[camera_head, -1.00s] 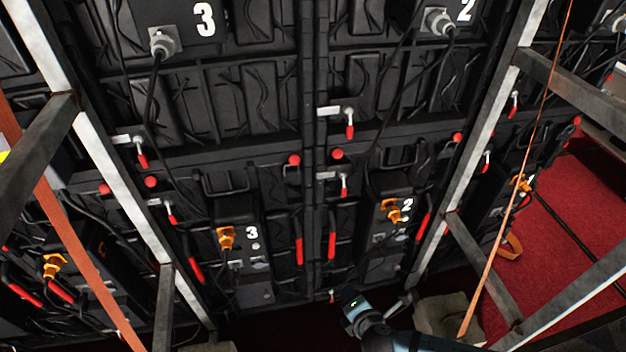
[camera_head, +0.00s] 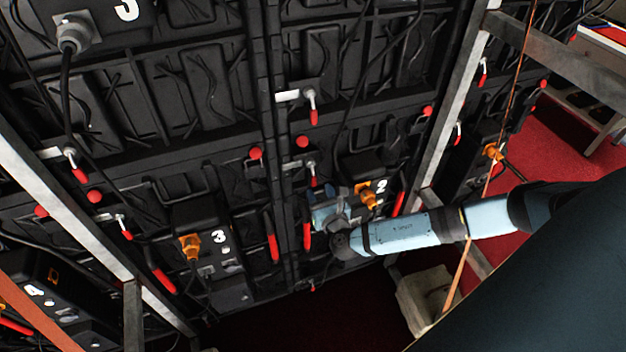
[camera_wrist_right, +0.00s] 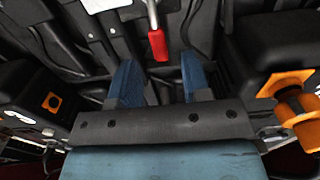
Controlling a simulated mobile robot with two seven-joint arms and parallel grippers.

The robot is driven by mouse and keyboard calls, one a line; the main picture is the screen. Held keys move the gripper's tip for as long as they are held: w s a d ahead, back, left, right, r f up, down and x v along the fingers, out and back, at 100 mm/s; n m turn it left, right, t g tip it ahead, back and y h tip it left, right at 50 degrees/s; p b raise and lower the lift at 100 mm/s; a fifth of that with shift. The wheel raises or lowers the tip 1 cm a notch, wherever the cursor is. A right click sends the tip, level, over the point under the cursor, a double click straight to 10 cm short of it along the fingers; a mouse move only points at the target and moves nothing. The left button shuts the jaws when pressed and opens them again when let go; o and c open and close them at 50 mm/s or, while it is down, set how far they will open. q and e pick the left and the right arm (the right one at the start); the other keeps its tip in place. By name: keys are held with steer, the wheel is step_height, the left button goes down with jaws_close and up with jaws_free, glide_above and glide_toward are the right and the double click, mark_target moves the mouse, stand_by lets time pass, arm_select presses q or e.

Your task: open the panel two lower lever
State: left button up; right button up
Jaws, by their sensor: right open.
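The panel two lower lever (camera_head: 313,178) has a red grip on a metal shank and hangs down left of the panel two box (camera_head: 358,168), which carries a white 2. My right gripper (camera_head: 328,200) is just below this lever, in front of the panel. In the right wrist view the lever's red grip (camera_wrist_right: 158,45) points down just beyond the open fingers (camera_wrist_right: 159,62), roughly centred between them. The fingers are empty, and contact with the lever cannot be told. My left gripper is not in view.
An orange connector (camera_head: 370,195) sits on the box right of the gripper and also shows in the wrist view (camera_wrist_right: 291,95). Another red lever (camera_head: 313,110) hangs higher up. A red fixed handle (camera_head: 307,236) is below left. A metal post (camera_head: 455,110) stands to the right.

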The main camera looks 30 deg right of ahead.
mark_target(315, 183)
steer(key=x, duration=0.5)
jaws_close()
